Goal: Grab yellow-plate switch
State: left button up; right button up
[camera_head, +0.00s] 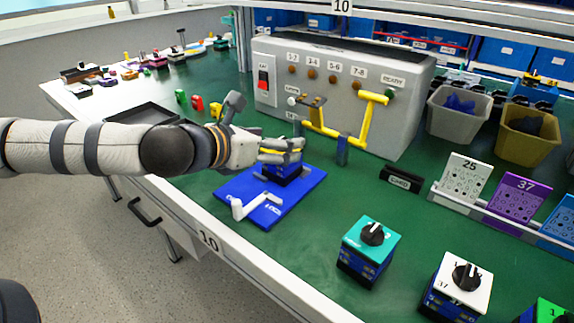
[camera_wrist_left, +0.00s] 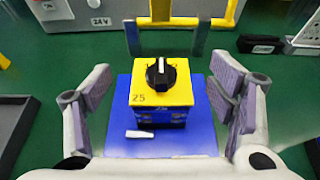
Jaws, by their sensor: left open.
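The yellow-plate switch (camera_wrist_left: 161,86) stands upright on a blue base plate (camera_head: 296,187), with a black knob on top and "25" on its plate. In the head view my left gripper (camera_head: 283,150) is over the switch and hides most of it; the switch's blue body (camera_head: 282,176) shows below the fingers. In the left wrist view my left gripper (camera_wrist_left: 165,95) is open, one finger to each side of the switch with a gap on both sides. My right gripper is not in view.
A teal-plate switch (camera_head: 371,238) and a white-plate switch (camera_head: 464,277) stand to the right on the green table. A grey test box (camera_head: 335,85) with a yellow handle (camera_head: 365,120) stands behind. A white clamp lever (camera_head: 254,205) lies at the base's front left.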

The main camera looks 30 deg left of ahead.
aim_at(282, 137)
pick_arm(q)
jog(key=shift+w+d+f+b, duration=0.1)
jog(key=shift+w+f+b, duration=0.05)
jog(key=shift+w+f, duration=0.45)
jog(key=shift+w+d+f+b, duration=0.15)
jog(key=shift+w+f, duration=0.2)
jog(key=shift+w, duration=0.3)
jog(key=shift+w+a+r, duration=0.1)
jog(key=shift+r, duration=0.15)
jog(key=shift+c, duration=0.6)
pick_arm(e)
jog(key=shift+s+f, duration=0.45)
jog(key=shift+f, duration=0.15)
pick_arm(q)
jog(key=c, duration=1.3)
